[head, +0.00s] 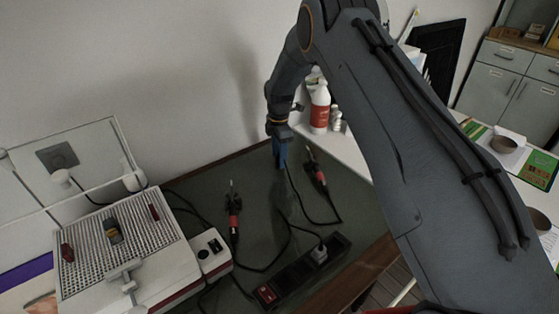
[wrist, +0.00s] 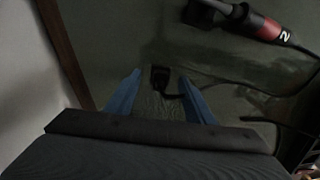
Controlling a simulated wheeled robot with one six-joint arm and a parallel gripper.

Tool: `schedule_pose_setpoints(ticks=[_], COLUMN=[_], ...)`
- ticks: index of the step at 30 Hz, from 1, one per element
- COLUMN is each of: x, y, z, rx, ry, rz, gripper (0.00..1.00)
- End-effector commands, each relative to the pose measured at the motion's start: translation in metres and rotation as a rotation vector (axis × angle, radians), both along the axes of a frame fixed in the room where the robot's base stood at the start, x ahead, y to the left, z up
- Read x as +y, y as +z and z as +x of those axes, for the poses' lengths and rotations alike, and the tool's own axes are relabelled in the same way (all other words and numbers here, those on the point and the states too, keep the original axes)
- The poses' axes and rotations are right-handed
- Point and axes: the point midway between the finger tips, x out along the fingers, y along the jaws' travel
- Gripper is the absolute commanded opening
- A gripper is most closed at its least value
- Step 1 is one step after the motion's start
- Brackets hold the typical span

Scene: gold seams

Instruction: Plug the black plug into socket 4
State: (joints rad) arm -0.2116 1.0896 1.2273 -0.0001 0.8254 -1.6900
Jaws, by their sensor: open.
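My gripper (head: 280,160) points down over the back of the dark green tabletop in the head view, its blue fingers apart. In the wrist view the small black plug (wrist: 160,77) lies between the open fingertips, with its cable leading off to the right; I cannot tell whether either finger touches it. In the head view the gripper hides the plug. The black power strip (head: 291,278) lies near the table's front edge with a red switch at its left end. A grey plug (head: 320,254) sits in it. Its socket numbers are too small to read.
A red and black tool (head: 318,175) lies right of my gripper, and another (head: 234,215) lies to the left. A white device with a perforated top (head: 125,245) fills the left side. A bottle (head: 320,108) stands behind. Black cables cross the tabletop.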

Motion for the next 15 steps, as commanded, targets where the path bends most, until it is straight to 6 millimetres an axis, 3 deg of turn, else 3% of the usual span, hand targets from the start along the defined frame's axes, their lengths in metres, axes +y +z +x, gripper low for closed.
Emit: schedule_pose_setpoints(ticks=[6, 15], x=[0.000, 0.000], y=[-0.018, -0.019], z=[0.000, 0.001], rx=[-0.002, -0.002], ry=[0.000, 0.000], rz=[0.000, 0.000], gripper=[0.48, 0.48])
